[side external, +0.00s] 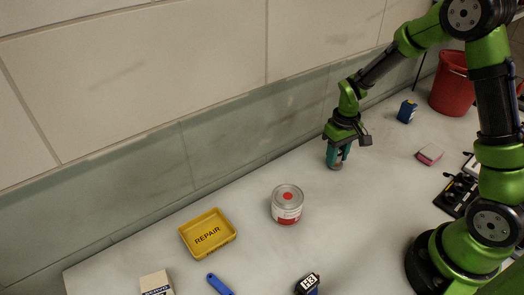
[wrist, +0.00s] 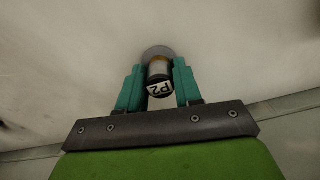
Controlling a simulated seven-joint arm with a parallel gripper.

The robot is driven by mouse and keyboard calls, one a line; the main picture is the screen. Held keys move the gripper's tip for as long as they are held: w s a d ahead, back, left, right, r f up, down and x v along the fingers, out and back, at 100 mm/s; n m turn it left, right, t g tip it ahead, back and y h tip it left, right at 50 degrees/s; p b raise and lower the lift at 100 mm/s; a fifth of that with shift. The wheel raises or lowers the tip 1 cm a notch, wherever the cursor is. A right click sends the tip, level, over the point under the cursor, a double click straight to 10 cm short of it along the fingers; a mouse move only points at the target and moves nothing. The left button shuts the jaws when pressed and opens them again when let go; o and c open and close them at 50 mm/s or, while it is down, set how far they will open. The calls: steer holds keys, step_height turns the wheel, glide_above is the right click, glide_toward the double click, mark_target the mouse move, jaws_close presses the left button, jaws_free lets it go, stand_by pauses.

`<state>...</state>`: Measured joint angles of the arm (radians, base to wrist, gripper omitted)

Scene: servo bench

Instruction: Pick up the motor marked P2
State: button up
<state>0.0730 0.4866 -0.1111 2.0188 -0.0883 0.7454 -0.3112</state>
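The motor marked P2 (wrist: 159,72) is a small metal cylinder with a black end, a white P2 label and a wider grey disc at its far end. In the wrist view it lies between the two teal fingers of my gripper (wrist: 159,84), very close to both. I cannot tell whether the fingers press on it. In the side view my gripper (side external: 339,152) points down over the bench, and the motor's base (side external: 335,164) shows just below the fingertips, at or very near the bench top. The fingers hide much of its body there.
A can (side external: 287,204) stands left of my gripper. A yellow REPAIR tray (side external: 207,233), a blue tool (side external: 219,285) and an H3-marked part (side external: 308,285) lie farther left and front. A blue box (side external: 407,111), pink block (side external: 430,153) and red bucket (side external: 452,84) are right. A wall runs behind.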

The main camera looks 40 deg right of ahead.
jaws_close()
steer(key=shift+r, duration=0.1)
